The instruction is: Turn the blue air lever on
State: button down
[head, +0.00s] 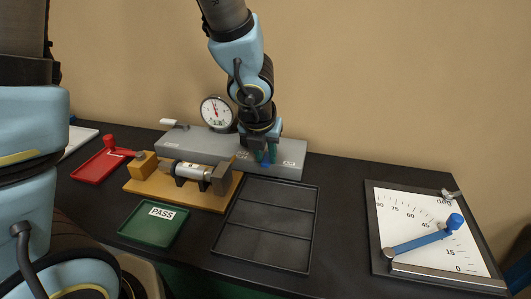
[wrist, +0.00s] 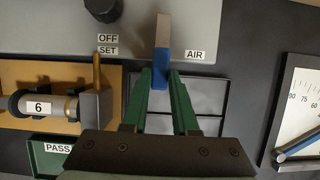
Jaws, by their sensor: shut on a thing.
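The blue air lever (wrist: 162,66) stands out from the grey panel block (wrist: 225,25), left of the AIR label (wrist: 194,55). Its upper part looks greyish-brown and its lower end is blue. My gripper (wrist: 161,76), with green fingers, is shut on the lever's blue end in the wrist view. In the head view my gripper (head: 268,156) is at the front of the grey block (head: 205,145), and its fingers and wrist hide most of the lever.
A round gauge (head: 216,112) stands on the block. In front are an orange fixture (head: 135,187) holding a cylinder, a green PASS tray (head: 153,238) and an empty black tray (head: 265,222). A red tray (head: 92,168) is left; an angle board (head: 428,225) with a blue arm is right.

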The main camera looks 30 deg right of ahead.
jog(key=c, duration=0.7)
grip_release()
jog(key=shift+p+v, duration=1.45)
jog(key=shift+v, duration=3.95)
